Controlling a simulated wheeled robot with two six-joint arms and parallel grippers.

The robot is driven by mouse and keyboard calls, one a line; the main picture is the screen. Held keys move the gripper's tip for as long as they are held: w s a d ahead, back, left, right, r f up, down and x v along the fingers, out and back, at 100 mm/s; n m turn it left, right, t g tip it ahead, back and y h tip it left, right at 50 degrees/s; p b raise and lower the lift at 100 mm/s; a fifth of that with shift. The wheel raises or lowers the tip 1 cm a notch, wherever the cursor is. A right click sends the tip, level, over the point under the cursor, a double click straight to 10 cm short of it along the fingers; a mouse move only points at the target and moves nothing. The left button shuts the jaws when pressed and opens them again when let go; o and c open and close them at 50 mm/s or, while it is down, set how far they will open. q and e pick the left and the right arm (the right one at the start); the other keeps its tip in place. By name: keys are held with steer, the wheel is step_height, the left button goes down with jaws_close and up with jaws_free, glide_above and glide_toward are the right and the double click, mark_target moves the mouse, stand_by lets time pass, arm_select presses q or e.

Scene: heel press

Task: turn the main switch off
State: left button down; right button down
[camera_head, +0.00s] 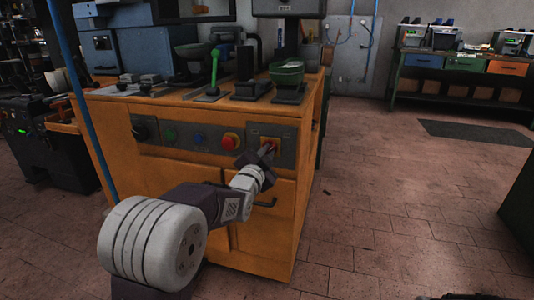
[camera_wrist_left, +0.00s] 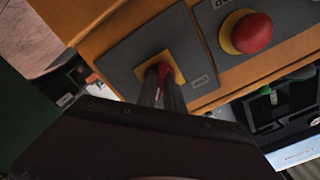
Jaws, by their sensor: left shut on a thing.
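The main switch (camera_wrist_left: 171,66) has a red handle on a yellow plate, set in a dark grey panel on the front of the orange machine cabinet (camera_head: 200,105). In the head view the switch (camera_head: 271,141) is at the right end of the control row, partly hidden by my left gripper (camera_head: 265,157). In the left wrist view the fingers of my left gripper (camera_wrist_left: 160,85) are shut on the red handle, one on each side. The handle's exact angle is hard to tell behind the fingers. My right gripper is not in view.
A red mushroom button (camera_head: 230,141) on a yellow ring sits just left of the switch, with blue and green buttons and a black knob further left. Free floor (camera_head: 385,210) lies to the right.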

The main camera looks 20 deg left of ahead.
arm_select(q)
steer(key=shift+n, duration=0.3)
steer(key=n, duration=0.3)
steer(key=shift+n, duration=0.4)
steer(key=n, duration=0.4)
steer(key=shift+n+p, duration=0.3)
steer(key=n, duration=0.4)
steer(key=shift+f+n+p, duration=0.1)
steer(key=shift+n+p, duration=0.35)
steer(key=shift+n, duration=1.95)
steer(key=c, duration=1.5)
jaws_free()
steer(key=shift+o, duration=0.2)
